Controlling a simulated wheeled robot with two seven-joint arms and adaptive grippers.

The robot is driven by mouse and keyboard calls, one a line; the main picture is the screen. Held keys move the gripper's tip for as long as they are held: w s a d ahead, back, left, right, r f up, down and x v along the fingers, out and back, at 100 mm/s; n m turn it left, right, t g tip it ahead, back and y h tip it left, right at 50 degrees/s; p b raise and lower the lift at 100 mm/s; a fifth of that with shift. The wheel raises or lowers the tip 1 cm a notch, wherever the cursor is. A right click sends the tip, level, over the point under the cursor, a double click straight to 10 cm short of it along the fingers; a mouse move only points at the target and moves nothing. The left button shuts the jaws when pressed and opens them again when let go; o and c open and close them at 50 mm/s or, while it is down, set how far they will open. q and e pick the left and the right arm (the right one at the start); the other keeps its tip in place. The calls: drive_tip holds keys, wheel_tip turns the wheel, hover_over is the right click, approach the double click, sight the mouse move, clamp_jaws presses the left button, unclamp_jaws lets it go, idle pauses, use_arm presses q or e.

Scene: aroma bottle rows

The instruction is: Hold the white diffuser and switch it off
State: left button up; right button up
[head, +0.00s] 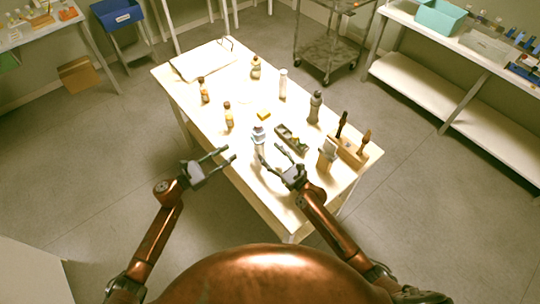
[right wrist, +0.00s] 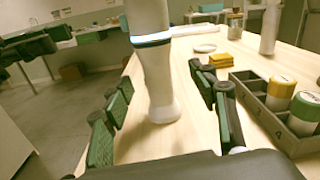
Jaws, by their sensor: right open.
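The white diffuser (head: 258,136) stands upright near the table's front left edge. In the right wrist view the white diffuser (right wrist: 158,75) has a pale body, a flared base and a bright bluish-white lit ring around its upper part. My right gripper (head: 277,156) is open; in the wrist view its two fingers (right wrist: 165,105) lie on either side of the diffuser's lower body, with gaps visible on both sides. The diffuser's top is cut off there. My left gripper (head: 227,153) is open and empty, off the table's left edge.
A dark compartment tray (head: 291,139) with capped bottles lies just right of the diffuser. A wooden block with dark-handled tools (head: 350,153) stands at the right. A yellow block (head: 264,115) and several bottles stand farther back.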

sight(262, 146)
drive_tip(key=shift+s+a+m, duration=0.15)
drive_tip(key=shift+s+m, duration=0.15)
drive_tip(key=shift+m, duration=0.3)
drive_tip(key=shift+w+a+r, duration=0.1)
drive_tip(key=shift+w, duration=0.05)
drive_tip(key=x, duration=0.7)
drive_tip(key=shift+w+a, duration=0.1)
drive_tip(key=c, duration=1.3)
use_arm(q)
clamp_jaws()
use_arm(e)
drive_tip(key=shift+c, duration=0.2)
drive_tip(key=shift+c, duration=0.2)
use_arm(q)
drive_tip(key=shift+d, duration=0.1)
